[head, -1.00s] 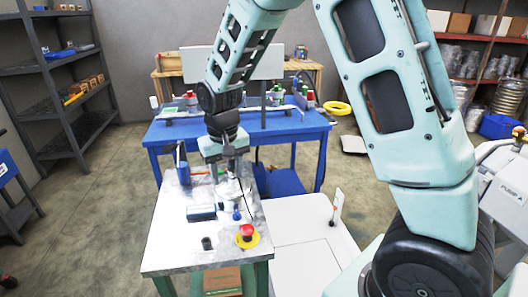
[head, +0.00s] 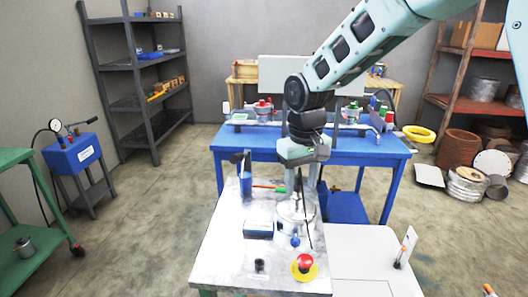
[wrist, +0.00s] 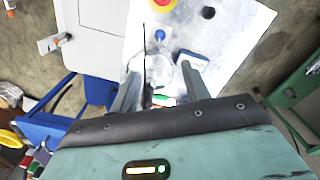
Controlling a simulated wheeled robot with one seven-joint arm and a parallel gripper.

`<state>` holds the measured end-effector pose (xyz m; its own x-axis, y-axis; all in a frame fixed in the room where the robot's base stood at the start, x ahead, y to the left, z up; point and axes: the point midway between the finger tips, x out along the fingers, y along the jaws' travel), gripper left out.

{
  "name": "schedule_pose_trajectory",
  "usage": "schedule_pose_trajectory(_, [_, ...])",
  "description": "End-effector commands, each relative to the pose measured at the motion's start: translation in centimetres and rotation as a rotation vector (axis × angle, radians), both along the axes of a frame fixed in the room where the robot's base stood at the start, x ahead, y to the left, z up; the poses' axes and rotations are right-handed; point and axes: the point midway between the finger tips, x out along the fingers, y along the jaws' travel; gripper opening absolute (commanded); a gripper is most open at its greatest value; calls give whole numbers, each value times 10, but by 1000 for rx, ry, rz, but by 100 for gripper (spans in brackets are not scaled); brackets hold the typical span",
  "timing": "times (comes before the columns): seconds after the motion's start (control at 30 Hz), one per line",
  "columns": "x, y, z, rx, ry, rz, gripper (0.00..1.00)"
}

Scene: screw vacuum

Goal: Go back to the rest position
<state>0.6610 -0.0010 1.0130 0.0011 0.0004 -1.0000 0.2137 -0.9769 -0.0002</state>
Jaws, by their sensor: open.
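My gripper (head: 304,182) is above the metal-topped worktable (head: 225,262) in the head view, pointing down. In the wrist view my gripper (wrist: 158,92) shows two fingers apart, with a round silvery part (wrist: 160,70) seen between and beyond them. In the head view this round part (head: 290,215) is on the table below my gripper, partly hidden by it. I cannot tell whether the fingers touch it. My arm reaches in from the upper right.
A red emergency button on a yellow base (head: 303,266), a dark blue box (head: 259,228) and a blue upright tool (head: 246,175) stand on the worktable. A blue table (head: 350,148) is behind. Grey shelves (head: 130,75) stand back left. Floor is open between them.

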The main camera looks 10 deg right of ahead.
Motion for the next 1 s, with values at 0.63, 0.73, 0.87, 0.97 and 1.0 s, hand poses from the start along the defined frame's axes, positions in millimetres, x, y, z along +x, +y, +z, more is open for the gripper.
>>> schedule_pose_trajectory(0.63, [-259, 66, 10, 53, -11, 433, 47])
schedule_pose_trajectory(0.73, [-270, 64, 8, 50, -13, 451, 47])
schedule_pose_trajectory(0.87, [-270, 64, 8, 50, -13, 451, 47])
schedule_pose_trajectory(0.97, [-270, 64, 8, 50, -13, 451, 47])
schedule_pose_trajectory(1.0, [-270, 64, 8, 50, -13, 451, 47])
